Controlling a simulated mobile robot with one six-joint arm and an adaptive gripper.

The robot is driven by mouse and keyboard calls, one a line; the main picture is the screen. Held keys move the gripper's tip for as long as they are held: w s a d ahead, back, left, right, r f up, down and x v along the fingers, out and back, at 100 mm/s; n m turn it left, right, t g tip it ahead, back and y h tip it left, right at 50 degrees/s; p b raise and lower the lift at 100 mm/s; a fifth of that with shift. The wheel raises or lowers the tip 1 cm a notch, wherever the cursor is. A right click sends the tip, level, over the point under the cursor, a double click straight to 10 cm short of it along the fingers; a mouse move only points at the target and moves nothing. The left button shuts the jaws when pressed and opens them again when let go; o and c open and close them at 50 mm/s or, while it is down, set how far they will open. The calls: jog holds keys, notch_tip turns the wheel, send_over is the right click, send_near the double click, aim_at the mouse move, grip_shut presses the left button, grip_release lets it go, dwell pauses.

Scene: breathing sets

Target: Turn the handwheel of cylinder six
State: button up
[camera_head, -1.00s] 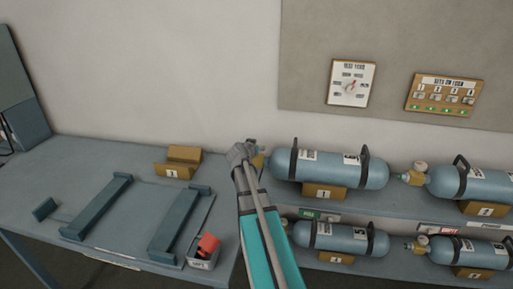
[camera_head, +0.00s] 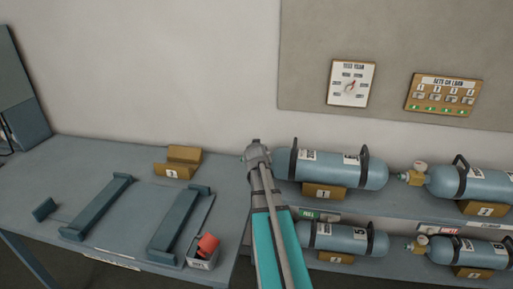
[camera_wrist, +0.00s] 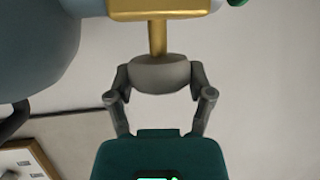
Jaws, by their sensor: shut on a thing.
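My gripper (camera_head: 257,152) is at the left, valve end of the upper-left blue cylinder (camera_head: 330,168). In the wrist view my gripper (camera_wrist: 159,84) has one finger on each side of a grey rounded handwheel (camera_wrist: 160,70) and is shut on it. The handwheel sits on a brass stem (camera_wrist: 158,38) that joins a brass valve body (camera_wrist: 160,9). My gripper hides this valve in the head view. I cannot read a six on the cylinder; its cradle (camera_head: 324,191) carries a tag that looks like 1.
More blue cylinders lie at the right (camera_head: 475,182) and on the lower shelf (camera_head: 342,238). The bench (camera_head: 110,160) at left holds a spare cradle (camera_head: 178,161), dark rails (camera_head: 180,225) and a small box with a red item (camera_head: 208,245). A dial sign (camera_head: 351,84) hangs above.

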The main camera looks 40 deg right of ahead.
jog(key=shift+w+n+t+y, duration=0.1)
jog(key=shift+n+t+y, duration=0.3)
jog(key=shift+n, duration=0.1)
dwell(0.3)
jog(key=o, duration=1.1)
jog(key=shift+m+g+h, duration=1.5)
jog(key=shift+m+h, duration=0.1)
jog(key=shift+m, duration=0.2)
